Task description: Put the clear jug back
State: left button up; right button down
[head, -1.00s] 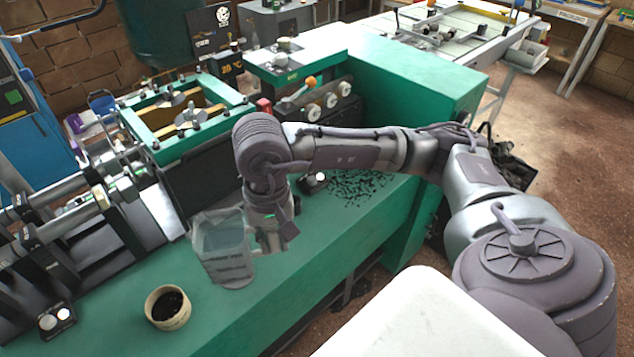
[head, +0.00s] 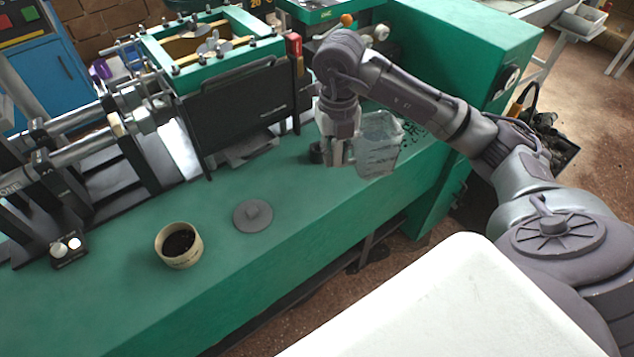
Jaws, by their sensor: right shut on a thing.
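The clear jug (head: 381,148) is a see-through, greyish container at the right part of the green bench, close to the dark pile of plugs. My right gripper (head: 342,158) points down at the jug's left side and is shut on it. The jug looks roughly upright. I cannot tell whether its bottom touches the bench top. My left gripper is not in view.
A cream pot (head: 180,258) with dark contents and a round grey lid (head: 253,215) stand on the green bench (head: 215,300). Dark plugs (head: 413,133) lie scattered behind the jug. A black panel (head: 240,118) rises behind the bench's clear middle.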

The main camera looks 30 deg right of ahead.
jog(key=w+a+f+p, duration=0.1)
jog(key=w+a+f, duration=0.1)
jog(key=w+f, duration=0.1)
jog(key=w+a+f+p, duration=0.1)
jog(key=w+a+f, duration=0.1)
jog(key=w+f, duration=0.1)
jog(key=w+a+f+p, duration=0.1)
jog(key=w+a+f, duration=0.2)
jog(key=f, duration=0.1)
jog(key=shift+w+f, duration=0.1)
jog(key=shift+f, duration=0.35)
jog(key=shift+f, duration=0.1)
jog(key=shift+f, duration=0.1)
jog(key=c, duration=1)
grip_release()
